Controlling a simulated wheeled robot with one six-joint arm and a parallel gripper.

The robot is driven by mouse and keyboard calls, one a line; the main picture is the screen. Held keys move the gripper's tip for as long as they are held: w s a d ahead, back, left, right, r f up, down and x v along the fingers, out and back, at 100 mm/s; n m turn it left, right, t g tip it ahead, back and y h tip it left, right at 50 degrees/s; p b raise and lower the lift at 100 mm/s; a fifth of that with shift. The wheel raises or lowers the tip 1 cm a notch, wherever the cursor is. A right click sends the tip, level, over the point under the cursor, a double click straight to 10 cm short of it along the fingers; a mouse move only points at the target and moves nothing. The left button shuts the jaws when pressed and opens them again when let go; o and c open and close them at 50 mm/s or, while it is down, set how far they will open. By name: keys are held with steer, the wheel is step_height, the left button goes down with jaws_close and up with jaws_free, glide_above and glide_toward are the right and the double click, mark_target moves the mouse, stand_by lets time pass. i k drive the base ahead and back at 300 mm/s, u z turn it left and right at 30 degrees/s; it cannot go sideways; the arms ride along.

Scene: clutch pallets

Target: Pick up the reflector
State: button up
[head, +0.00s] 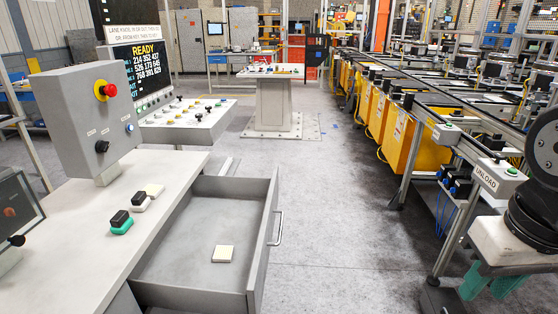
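No part is labelled as the reflector, and I cannot tell for sure which one it is. A flat, pale square piece (223,254) lies alone on the floor of the open drawer. A similar pale piece (154,190) lies on the grey bench top, beside a black-and-white part (139,201) and a black-and-green part (121,222). A black, jointed arm that looks like mine stands at the right edge, far from these parts. Green pieces (490,281) below it may be my gripper's fingers, but their opening and any held thing are unclear.
The grey drawer (262,240) juts from the bench (60,243) into the aisle. A grey control box with a red button (104,90) stands on the bench. The conveyor line with yellow panels (403,135) runs along the right. The floor between is clear.

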mark_target(152, 191)
steer(key=u, duration=0.05)
steer(key=k, duration=1)
steer(key=z, duration=0.65)
steer(key=i, duration=0.7)
steer(key=u, duration=0.7)
steer(key=i, duration=0.75)
steer(key=u, duration=0.75)
